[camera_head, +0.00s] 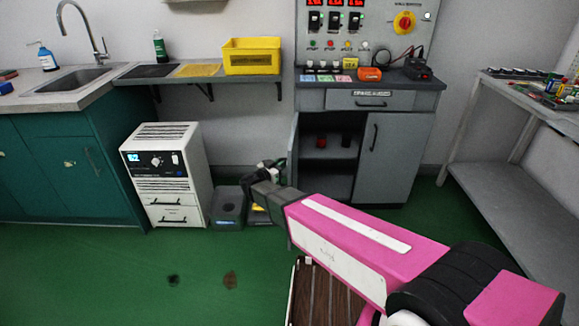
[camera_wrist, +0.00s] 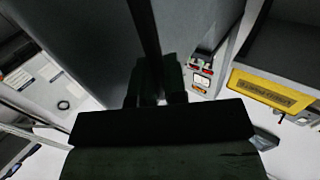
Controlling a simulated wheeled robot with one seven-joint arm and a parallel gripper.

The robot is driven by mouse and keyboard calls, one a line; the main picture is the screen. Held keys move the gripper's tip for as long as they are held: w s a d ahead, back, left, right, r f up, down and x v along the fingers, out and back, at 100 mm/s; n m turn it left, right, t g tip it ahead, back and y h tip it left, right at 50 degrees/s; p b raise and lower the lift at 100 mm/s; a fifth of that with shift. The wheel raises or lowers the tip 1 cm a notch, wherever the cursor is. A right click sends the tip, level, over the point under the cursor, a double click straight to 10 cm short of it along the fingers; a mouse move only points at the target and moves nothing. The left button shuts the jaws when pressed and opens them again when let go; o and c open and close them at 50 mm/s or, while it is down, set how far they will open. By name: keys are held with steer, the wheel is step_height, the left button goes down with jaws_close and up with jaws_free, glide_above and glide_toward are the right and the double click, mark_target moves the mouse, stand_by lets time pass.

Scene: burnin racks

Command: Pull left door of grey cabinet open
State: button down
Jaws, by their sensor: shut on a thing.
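The grey cabinet (camera_head: 426,100) stands at the back wall under a control panel. Its left door (camera_head: 294,150) is swung out and shows nearly edge-on, and the dark inside is exposed. Its right door (camera_head: 385,150) is closed. My gripper (camera_head: 270,172) is at the outer side of the left door. In the wrist view the door's grey face (camera_wrist: 85,45) fills the upper left, with a dark bar handle (camera_wrist: 143,22) running down to my gripper (camera_wrist: 158,88). The fingers are shut on this handle; the grip point itself is partly hidden.
Inside are a red item (camera_head: 321,141) and a dark item (camera_head: 346,140) on a shelf (camera_head: 330,153). A white unit (camera_head: 165,170) and a grey bin (camera_head: 229,207) stand left of the door. A grey bench (camera_head: 510,190) is at right.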

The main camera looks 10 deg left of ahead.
steer(key=shift+w+a+r+m+g+h, duration=0.1)
steer(key=shift+a+m+g+h, duration=0.15)
steer(key=shift+a, duration=0.3)
steer(key=shift+w+a+r+m+g+h, duration=0.1)
steer(key=shift+a+m+h, duration=0.05)
steer(key=shift+a+h, duration=0.3)
steer(key=c, duration=1.2)
jaws_free()
steer(key=v, duration=1)
steer(key=shift+s+a, duration=0.15)
steer(key=shift+s, duration=0.2)
